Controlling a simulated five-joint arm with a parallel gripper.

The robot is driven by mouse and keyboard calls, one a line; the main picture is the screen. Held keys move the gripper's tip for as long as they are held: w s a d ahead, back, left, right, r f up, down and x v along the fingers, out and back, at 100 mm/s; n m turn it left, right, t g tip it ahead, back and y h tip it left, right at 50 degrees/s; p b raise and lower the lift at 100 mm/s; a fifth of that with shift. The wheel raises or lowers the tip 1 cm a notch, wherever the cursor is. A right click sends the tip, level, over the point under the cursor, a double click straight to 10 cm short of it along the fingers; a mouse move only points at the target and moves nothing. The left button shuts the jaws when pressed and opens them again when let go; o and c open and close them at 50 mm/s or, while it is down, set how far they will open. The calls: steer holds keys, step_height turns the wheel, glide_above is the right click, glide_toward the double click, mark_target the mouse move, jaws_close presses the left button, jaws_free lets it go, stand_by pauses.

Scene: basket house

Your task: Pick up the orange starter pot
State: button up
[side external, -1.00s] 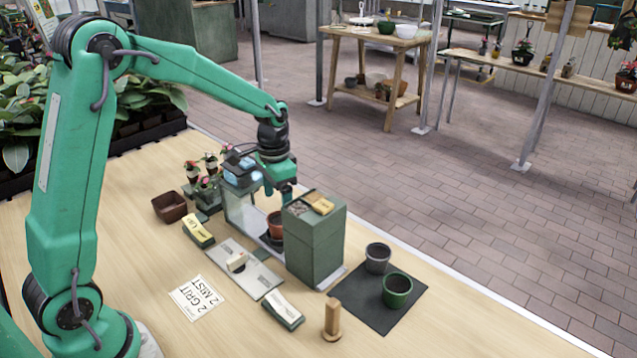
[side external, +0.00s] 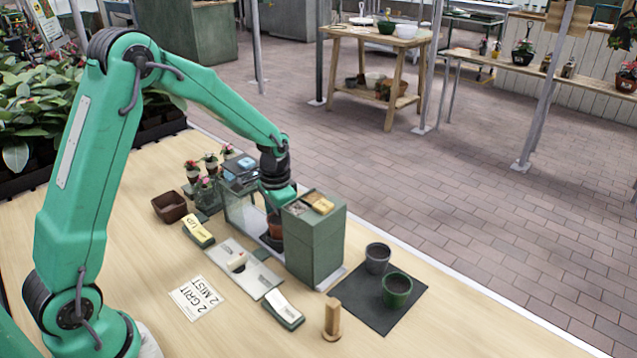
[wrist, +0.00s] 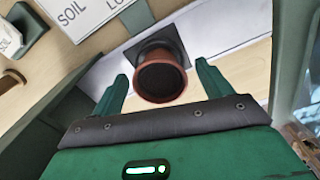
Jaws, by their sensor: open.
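The orange starter pot (side external: 275,227) stands between the clear-walled dark green unit and the tall green box in the side view, partly hidden by my gripper (side external: 274,207). In the wrist view the pot (wrist: 159,80) is seen from above, with its round rim and dark inside, on a dark square base. My gripper (wrist: 162,72) is open. Its two green fingers show on either side of the pot's near rim, with a gap on each side. The fingers are not closed on the pot.
The tall green box (side external: 316,242) rises close on the right of the pot, and a clear panel (side external: 238,212) stands on the left. A grey pot (side external: 377,258) and a green pot (side external: 397,290) sit on a dark mat. Labelled blocks lie in front.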

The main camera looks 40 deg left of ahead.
mark_target(279, 221)
steer(key=shift+f, duration=0.2)
steer(key=shift+c, duration=0.5)
steer(key=c, duration=1)
steer(key=shift+r, duration=0.15)
steer(key=shift+c, duration=0.2)
step_height(279, 221, up, 10)
